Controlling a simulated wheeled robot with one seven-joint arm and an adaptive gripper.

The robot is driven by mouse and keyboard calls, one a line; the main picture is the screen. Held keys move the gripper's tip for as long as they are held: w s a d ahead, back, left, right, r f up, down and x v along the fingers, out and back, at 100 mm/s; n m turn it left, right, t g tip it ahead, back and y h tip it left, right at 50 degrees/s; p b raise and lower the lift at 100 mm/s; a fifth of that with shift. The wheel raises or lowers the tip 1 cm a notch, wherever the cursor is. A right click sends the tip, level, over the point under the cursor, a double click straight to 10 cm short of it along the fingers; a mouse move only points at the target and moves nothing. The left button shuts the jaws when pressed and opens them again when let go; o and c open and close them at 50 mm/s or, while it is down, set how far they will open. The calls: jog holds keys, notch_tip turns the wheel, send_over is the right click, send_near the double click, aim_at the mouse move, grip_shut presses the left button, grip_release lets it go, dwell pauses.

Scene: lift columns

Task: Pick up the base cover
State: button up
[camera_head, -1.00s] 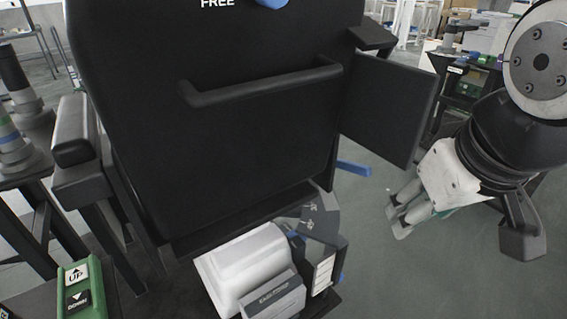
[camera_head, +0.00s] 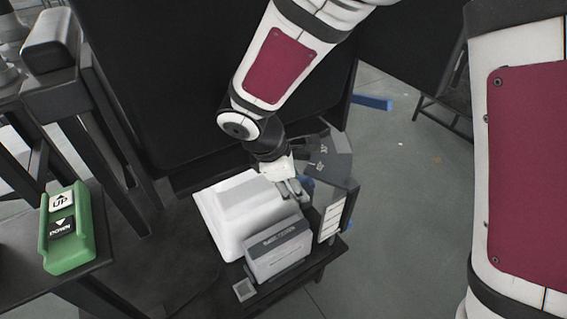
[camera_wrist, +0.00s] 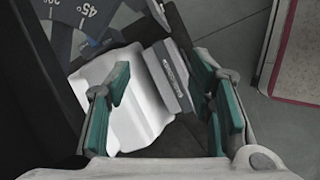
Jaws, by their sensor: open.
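The base cover looks to be the white moulded box (camera_head: 228,207) on the low dark platform in the head view. In the wrist view this white cover (camera_wrist: 133,112) lies below and between my fingers, nearer the left finger. My gripper (camera_head: 292,186) hangs above the cover's right back edge, close to the grey parts. In the wrist view my gripper (camera_wrist: 168,82) is open, with its green-padded fingers wide apart and nothing held. I cannot tell whether a finger touches the cover.
A grey box with lettering (camera_head: 278,249) stands against the cover's front. A dark grey angled part with markings (camera_head: 333,160) stands at its right. A green UP/DOWN control box (camera_head: 72,232) sits at the left. A black panel rises behind. Open floor lies to the right.

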jog(key=s+a+f+n, duration=0.2)
jog(key=a+f+n, duration=0.3)
jog(key=a+f, duration=0.45)
jog(key=b, duration=0.3)
send_over(279, 236)
jog(key=s+a, duration=0.1)
jog(key=a, duration=0.1)
jog(key=shift+n, duration=0.3)
jog(key=f, duration=0.9)
jog(key=shift+s+d+f, duration=0.15)
jog(key=shift+s+f, duration=0.05)
jog(key=shift+f, duration=0.2)
jog(key=shift+b+x, duration=1.3)
jog(key=shift+x, duration=1.25)
jog(key=shift+w+f+b, duration=0.1)
jog(key=shift+f+b, duration=0.15)
jog(key=shift+b, duration=0.05)
jog(key=shift+c, duration=0.5)
grip_shut()
